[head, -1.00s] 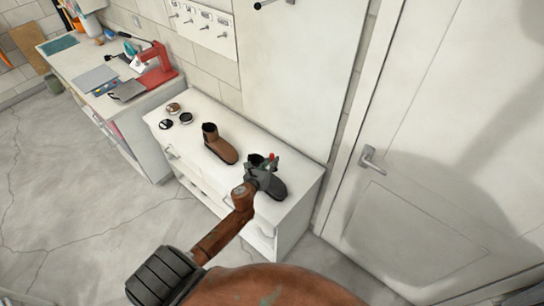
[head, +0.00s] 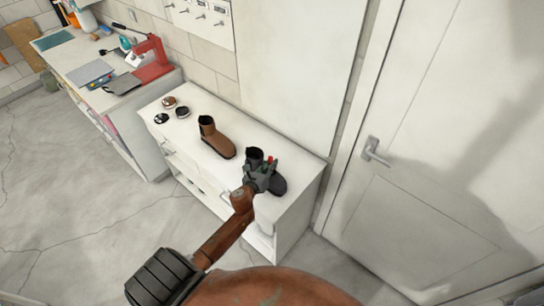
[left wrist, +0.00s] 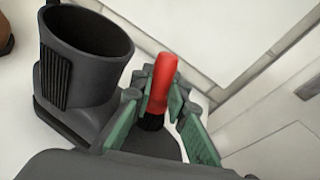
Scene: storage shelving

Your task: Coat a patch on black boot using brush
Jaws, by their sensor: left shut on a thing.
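The black boot (head: 279,186) stands upright on the white cabinet top, near its right end. It also shows in the left wrist view (left wrist: 85,60), with its open shaft at the upper left. My left gripper (head: 268,168) is at the boot and hides part of it in the head view. In the left wrist view, its green-padded fingers (left wrist: 165,100) are shut on the brush. The brush (left wrist: 160,85) has a red handle, and its dark bristles (left wrist: 151,122) point down at the boot's front part. I cannot tell whether they touch it. My right gripper is not in view.
A brown boot (head: 216,138) stands left of the black boot on the white cabinet (head: 190,165). Several small round tins (head: 181,111) sit at the cabinet's far left end. A wall rises behind it, and a white door (head: 430,140) is at the right.

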